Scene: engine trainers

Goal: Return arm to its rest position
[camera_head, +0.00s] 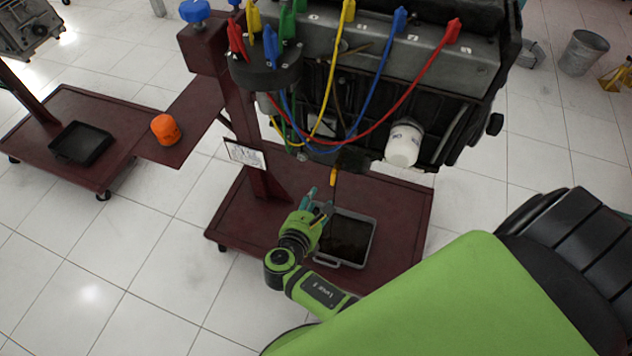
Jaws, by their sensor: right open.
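My right arm, green and dark grey, comes in from the bottom and reaches toward the engine stand. My right gripper (318,205) is open, with its fingers pointing up over the left part of a drain pan (371,248). I see nothing held between the fingers. A small yellow-ended part (333,177) hangs just above the fingertips; whether it touches them I cannot tell. My left gripper is not in view.
The engine (455,95) stands above on a dark red stand (408,200), with a white filter (404,143) and coloured cables. At left, another red stand (85,105) holds an orange part (165,128) and a black tray (82,143). Tiled floor at lower left is clear.

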